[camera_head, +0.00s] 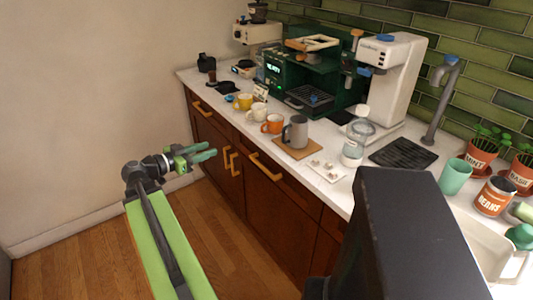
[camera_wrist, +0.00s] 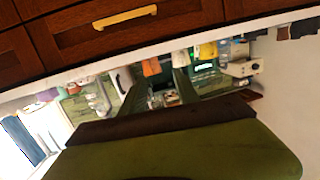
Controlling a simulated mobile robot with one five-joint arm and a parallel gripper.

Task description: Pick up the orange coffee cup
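The orange coffee cup (camera_head: 272,124) stands upright on the white counter, between a white cup (camera_head: 257,110) and a grey mug (camera_head: 296,131). It also shows small and upside down in the wrist view (camera_wrist: 151,67). My gripper (camera_head: 213,151) is in the air in front of the counter, left of the cup and clearly apart from it. In the wrist view its two green fingers (camera_wrist: 160,82) stand apart with nothing held between them.
The grey mug stands on a wooden board (camera_head: 296,151). A yellow cup (camera_head: 244,101) stands further left. A green espresso machine (camera_head: 300,75) is behind the cups. Drawer handles (camera_head: 264,167) stick out below the counter edge. The floor (camera_head: 90,260) at left is clear.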

